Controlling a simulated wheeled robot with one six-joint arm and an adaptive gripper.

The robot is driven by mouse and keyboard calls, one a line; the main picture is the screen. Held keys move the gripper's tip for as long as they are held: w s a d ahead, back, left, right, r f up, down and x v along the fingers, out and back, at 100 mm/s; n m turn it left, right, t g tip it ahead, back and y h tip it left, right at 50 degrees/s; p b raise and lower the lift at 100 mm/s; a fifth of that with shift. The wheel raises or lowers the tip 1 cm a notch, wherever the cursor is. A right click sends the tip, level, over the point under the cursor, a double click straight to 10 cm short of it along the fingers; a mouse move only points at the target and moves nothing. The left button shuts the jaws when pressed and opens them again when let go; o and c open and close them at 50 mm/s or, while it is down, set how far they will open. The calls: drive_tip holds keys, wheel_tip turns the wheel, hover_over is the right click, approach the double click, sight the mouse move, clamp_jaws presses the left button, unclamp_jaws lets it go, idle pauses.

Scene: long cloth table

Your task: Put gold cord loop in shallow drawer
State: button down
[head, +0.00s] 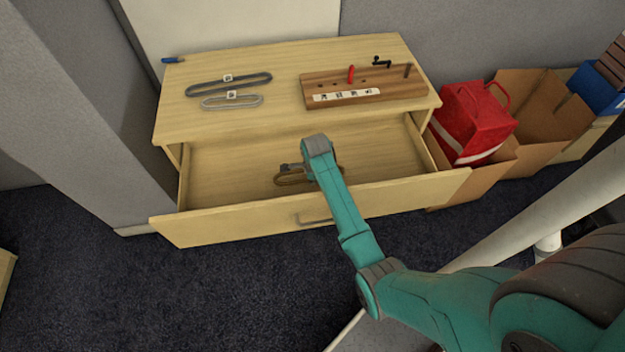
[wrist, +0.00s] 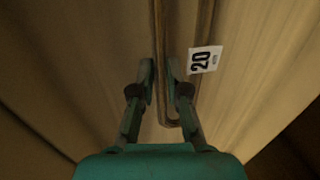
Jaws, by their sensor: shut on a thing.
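The gold cord loop (head: 290,181) is inside the open shallow drawer (head: 225,172), low over or on its floor; I cannot tell whether it touches. My gripper (head: 283,168) is inside the drawer at the loop, partly hidden behind my arm in the head view. In the wrist view the loop (wrist: 158,40) runs lengthwise, with a white tag marked 20 (wrist: 204,60) to its right. My gripper (wrist: 160,72) has its fingers close on either side of one strand and is shut on it. The loop's far end is out of the wrist view.
On the cabinet top (head: 285,75) lie a dark loop (head: 228,86), a grey loop (head: 232,101), a blue-handled object (head: 173,60) and a wooden peg board (head: 365,88). A red bag (head: 470,120) and cardboard box (head: 545,110) stand right. The drawer's left side is clear.

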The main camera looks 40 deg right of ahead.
drive_tip(key=shift+f, duration=1)
drive_tip(key=c, duration=1.2)
unclamp_jaws()
drive_tip(key=shift+f, duration=0.1)
drive_tip(key=shift+o, duration=0.2)
wheel_tip(320, 180, up, 12)
drive_tip(key=s+a, duration=0.1)
drive_tip(key=s, duration=0.1)
drive_tip(key=shift+a, duration=0.15)
